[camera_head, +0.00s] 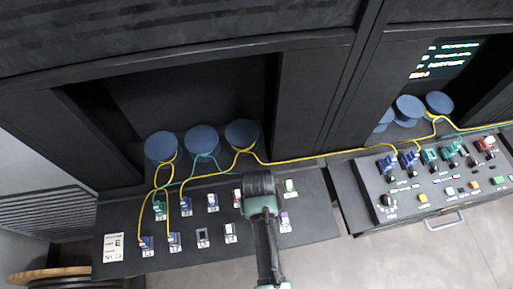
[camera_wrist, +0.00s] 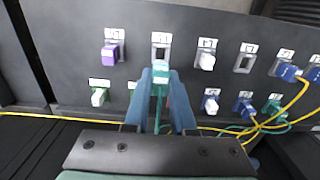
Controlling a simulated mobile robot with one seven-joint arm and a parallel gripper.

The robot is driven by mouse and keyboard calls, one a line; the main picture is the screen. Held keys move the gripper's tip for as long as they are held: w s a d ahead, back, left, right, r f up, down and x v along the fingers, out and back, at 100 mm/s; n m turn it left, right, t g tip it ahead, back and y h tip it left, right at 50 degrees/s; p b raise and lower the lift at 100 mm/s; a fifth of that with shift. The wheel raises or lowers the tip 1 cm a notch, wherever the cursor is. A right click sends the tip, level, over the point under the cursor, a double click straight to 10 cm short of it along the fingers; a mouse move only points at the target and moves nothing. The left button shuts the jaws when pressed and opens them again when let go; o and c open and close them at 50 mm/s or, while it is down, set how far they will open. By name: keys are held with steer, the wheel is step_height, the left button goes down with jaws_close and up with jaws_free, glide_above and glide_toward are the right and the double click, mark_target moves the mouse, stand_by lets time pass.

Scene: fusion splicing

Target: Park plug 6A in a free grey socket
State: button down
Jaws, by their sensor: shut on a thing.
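My gripper (camera_wrist: 160,95) is shut on a teal plug (camera_wrist: 160,78), which I take as plug 6A; no name can be read on it. In the wrist view the plug's tip is right in front of a grey socket (camera_wrist: 161,48) in the row with the purple plug. I cannot tell whether the tip has entered it. Another grey socket (camera_wrist: 244,62) is empty; in the head view that empty socket (camera_head: 203,237) is in the front row. In the head view my gripper (camera_head: 262,206) is over the left panel and hides the held plug.
A purple plug (camera_wrist: 113,53) and a white plug (camera_wrist: 207,60) flank the socket in front of me. Blue plugs (camera_head: 147,243) with yellow cables sit at the left. A yellow cable (camera_head: 310,158) runs along the panel's back edge. A splicer console (camera_head: 435,205) stands at right.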

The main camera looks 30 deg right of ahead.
steer(key=shift+f+b, duration=3.25)
steer(key=shift+b, duration=0.2)
steer(key=shift+r+p, duration=0.1)
steer(key=shift+p, duration=0.65)
steer(key=shift+f+b, duration=0.45)
steer(key=shift+f, duration=0.2)
steer(key=c, duration=0.7)
jaws_free()
steer(key=shift+r, duration=0.1)
step_height(320, 180, up, 13)
steer(key=shift+f+b, duration=0.1)
steer(key=shift+b, duration=0.6)
